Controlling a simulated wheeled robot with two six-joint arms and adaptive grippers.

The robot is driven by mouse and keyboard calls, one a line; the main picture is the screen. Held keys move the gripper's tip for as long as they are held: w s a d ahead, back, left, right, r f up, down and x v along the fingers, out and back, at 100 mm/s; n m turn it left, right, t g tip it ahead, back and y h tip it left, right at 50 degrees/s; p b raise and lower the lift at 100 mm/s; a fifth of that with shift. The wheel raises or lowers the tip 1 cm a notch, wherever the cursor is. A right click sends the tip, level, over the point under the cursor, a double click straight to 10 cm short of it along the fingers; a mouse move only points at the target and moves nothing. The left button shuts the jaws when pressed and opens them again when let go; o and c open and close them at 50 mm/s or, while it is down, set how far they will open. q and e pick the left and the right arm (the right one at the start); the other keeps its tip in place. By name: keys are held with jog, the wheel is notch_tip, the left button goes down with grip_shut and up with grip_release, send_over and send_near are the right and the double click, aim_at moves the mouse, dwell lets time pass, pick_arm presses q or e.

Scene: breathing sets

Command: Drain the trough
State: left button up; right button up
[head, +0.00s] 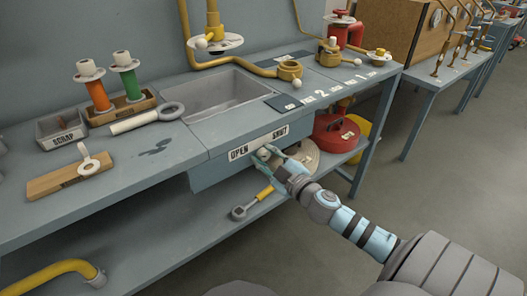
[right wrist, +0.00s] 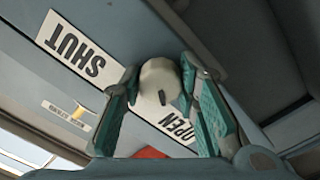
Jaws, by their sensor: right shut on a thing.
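The trough (head: 188,112) is a grey rectangular basin sunk into the bench top; I cannot tell whether liquid stands in it. On the bench front below it are an OPEN label (head: 239,152) and a SHUT label (head: 280,132). A pale round knob (head: 264,153) sticks out near them. My right gripper (head: 268,155) is shut on this knob. In the right wrist view, the knob (right wrist: 160,80) sits between the two fingers, with the SHUT label (right wrist: 75,45) at upper left and the OPEN label (right wrist: 177,122) partly hidden behind knob and fingers. My left gripper is not in view.
A yellow pipe (head: 245,65) and valve stand behind the trough. A red container (head: 337,135) is on the lower shelf. Open floor lies right.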

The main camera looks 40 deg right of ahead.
jog(key=n, duration=0.2)
jog(key=shift+n+p, duration=0.3)
jog(key=shift+n, duration=0.9)
jog(key=shift+n+p, duration=0.35)
jog(key=shift+n, duration=0.55)
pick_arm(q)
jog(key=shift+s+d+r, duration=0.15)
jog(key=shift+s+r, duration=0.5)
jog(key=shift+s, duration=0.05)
pick_arm(e)
jog(key=shift+n, duration=0.4)
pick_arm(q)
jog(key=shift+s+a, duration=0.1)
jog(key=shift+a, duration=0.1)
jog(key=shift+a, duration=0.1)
pick_arm(e)
jog(key=o, duration=1.2)
